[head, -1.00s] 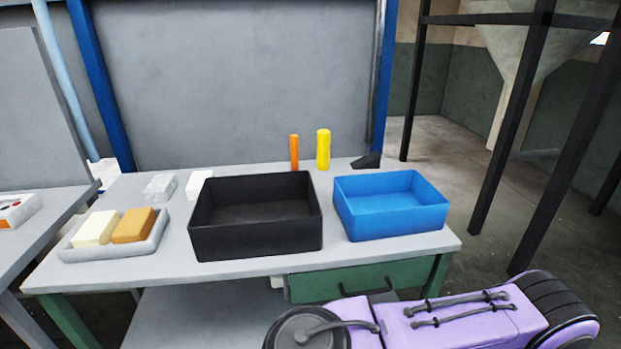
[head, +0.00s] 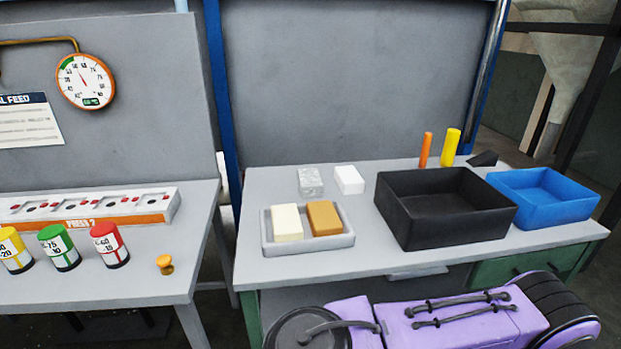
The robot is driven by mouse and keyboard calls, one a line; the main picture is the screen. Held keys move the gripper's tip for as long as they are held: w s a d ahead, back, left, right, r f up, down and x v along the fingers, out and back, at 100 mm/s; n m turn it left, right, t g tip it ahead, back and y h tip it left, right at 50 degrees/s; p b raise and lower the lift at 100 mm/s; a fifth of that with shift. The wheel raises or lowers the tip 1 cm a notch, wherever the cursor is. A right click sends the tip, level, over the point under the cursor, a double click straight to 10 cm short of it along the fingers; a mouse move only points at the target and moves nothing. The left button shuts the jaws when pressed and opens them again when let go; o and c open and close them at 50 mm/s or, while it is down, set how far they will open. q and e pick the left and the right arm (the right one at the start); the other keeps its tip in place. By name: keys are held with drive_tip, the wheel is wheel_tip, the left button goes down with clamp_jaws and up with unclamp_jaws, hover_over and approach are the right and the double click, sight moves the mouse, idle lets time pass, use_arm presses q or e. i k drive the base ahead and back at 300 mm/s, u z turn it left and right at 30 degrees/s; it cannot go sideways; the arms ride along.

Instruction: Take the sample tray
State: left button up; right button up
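The sample tray (head: 308,245) is a shallow light-grey tray near the front left of the right-hand table. It holds a cream block (head: 287,222) on its left side and an orange-brown block (head: 324,218) on its right side. Neither of my grippers shows in the head view. Only a purple part of my own arm shows at the bottom right.
A black bin (head: 445,226) and a blue bin (head: 545,210) stand right of the tray. Two small blocks, grey (head: 310,181) and white (head: 349,180), lie behind it. A gap separates this table from the left bench, which holds several coloured canisters (head: 110,246).

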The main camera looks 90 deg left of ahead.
sight(309, 243)
drive_tip(key=k, duration=0.45)
drive_tip(key=u, duration=0.7)
